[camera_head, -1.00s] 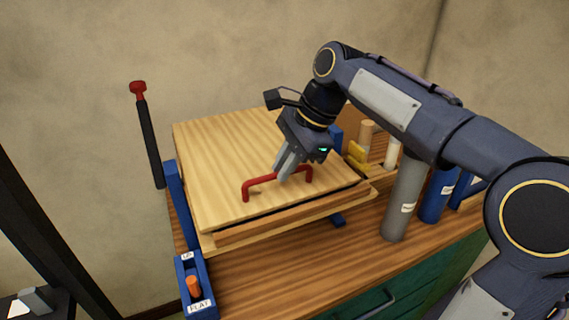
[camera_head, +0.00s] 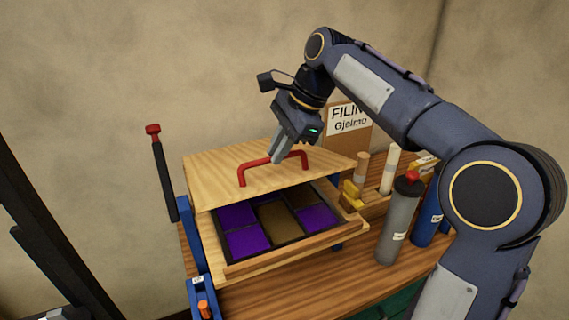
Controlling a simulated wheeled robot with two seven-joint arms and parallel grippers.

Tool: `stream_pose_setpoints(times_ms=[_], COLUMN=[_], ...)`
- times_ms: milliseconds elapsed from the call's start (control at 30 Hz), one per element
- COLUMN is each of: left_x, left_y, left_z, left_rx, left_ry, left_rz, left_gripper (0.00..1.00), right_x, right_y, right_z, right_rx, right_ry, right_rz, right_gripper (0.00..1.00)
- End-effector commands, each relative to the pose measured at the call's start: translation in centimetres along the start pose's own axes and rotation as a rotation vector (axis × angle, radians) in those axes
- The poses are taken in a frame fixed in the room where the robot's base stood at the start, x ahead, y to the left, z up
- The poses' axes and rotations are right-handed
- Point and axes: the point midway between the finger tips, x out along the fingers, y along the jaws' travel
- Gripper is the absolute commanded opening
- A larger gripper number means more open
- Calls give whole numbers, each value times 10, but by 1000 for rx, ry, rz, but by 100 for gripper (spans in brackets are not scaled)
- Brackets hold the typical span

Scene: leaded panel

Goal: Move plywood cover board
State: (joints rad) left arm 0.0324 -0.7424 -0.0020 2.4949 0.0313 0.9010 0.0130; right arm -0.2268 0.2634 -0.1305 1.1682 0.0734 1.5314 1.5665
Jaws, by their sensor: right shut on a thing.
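The plywood cover board (camera_head: 215,174) is a pale flat board with a red bar handle (camera_head: 243,170) on top. It is held up above the panel frame, its far part over the back of it. My right gripper (camera_head: 276,160) is shut on the red handle from above. Under the board, the leaded panel (camera_head: 278,222) shows purple and brown panes between dark lines in a wooden frame (camera_head: 300,253). The back of the panel is hidden by the board. My left gripper is not in view.
A grey bottle with a red cap (camera_head: 397,222) and a blue bottle (camera_head: 430,218) stand to the right. A cardboard box marked "FILIN" (camera_head: 352,138) stands behind. A black lever with a red knob (camera_head: 160,165) rises at the left. Bare bench top (camera_head: 270,297) shows in front.

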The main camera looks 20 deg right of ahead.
Motion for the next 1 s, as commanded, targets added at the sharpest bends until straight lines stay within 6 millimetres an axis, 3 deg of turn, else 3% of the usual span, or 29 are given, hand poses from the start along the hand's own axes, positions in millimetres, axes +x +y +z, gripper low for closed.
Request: stream_pose_setpoints(times_ms=[33,300,800,1000], left_x=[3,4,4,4], left_y=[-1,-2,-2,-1], left_z=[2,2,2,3], left_rx=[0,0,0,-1], left_ry=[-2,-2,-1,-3], left_rz=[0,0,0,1], left_gripper=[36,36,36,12], right_x=[-3,-30,-37,-36], right_y=[-12,-42,-49,-48], right_z=[1,11,14,13], right_rx=[1,3,6,6], right_ry=[3,6,9,9], right_rz=[-16,-13,-5,-3], right_gripper=[0,0,0,0])
